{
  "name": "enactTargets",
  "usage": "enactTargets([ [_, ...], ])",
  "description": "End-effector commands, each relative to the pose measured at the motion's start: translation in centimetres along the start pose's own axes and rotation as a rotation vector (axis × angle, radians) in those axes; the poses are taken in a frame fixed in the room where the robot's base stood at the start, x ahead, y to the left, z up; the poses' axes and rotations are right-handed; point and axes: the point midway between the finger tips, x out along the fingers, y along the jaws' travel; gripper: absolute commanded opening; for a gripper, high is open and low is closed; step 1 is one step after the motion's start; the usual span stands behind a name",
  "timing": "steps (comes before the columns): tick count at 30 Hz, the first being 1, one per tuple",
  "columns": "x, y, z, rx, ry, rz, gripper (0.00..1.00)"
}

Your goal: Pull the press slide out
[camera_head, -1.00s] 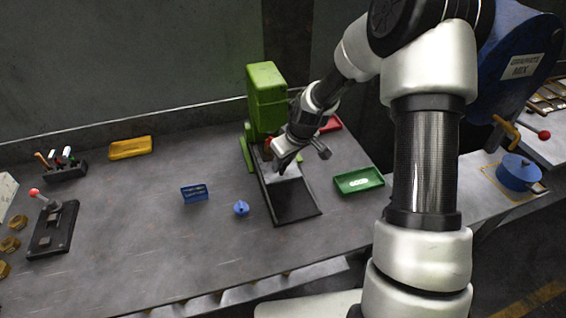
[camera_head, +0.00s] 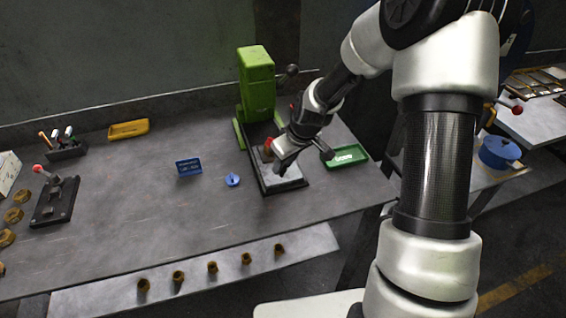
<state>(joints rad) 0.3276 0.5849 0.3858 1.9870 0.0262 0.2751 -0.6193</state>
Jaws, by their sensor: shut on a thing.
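The green press (camera_head: 256,85) stands at the back of the bench, with a black ball-ended lever at its right. Its slide, a light grey plate (camera_head: 291,181), lies on a dark base (camera_head: 265,190) in front of the press. The plate is out near the base's front end. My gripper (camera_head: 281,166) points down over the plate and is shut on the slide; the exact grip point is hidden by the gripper. A small reddish-brown part (camera_head: 266,149) shows just left of the gripper.
A green tray (camera_head: 347,156) is close to the right of the slide. A blue sign (camera_head: 189,167) and a small blue knob (camera_head: 232,180) stand to the left. Several brass nuts (camera_head: 213,267) line the lower front ledge. The bench in front of the slide is clear.

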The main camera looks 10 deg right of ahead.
Motion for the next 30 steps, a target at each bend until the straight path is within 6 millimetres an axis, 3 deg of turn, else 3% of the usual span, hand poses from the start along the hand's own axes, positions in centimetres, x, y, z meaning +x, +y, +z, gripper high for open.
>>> enactTargets([
  [2, -0.1, 0.1, -0.1, 0.000, 0.002, 0.002, 0.00],
  [3, -0.1, 0.1, -0.1, 0.000, 0.002, 0.002, 0.28],
  [6, 0.0, 0.1, -0.1, 0.000, 0.002, 0.002, 0.42],
  [14, 0.0, 0.1, -0.1, -0.001, 0.001, 0.001, 0.42],
  [19, -1.3, 0.1, -0.1, 0.000, 0.002, 0.002, 0.42],
  [30, -9.9, 0.2, -0.2, 0.001, 0.004, 0.007, 0.42],
])
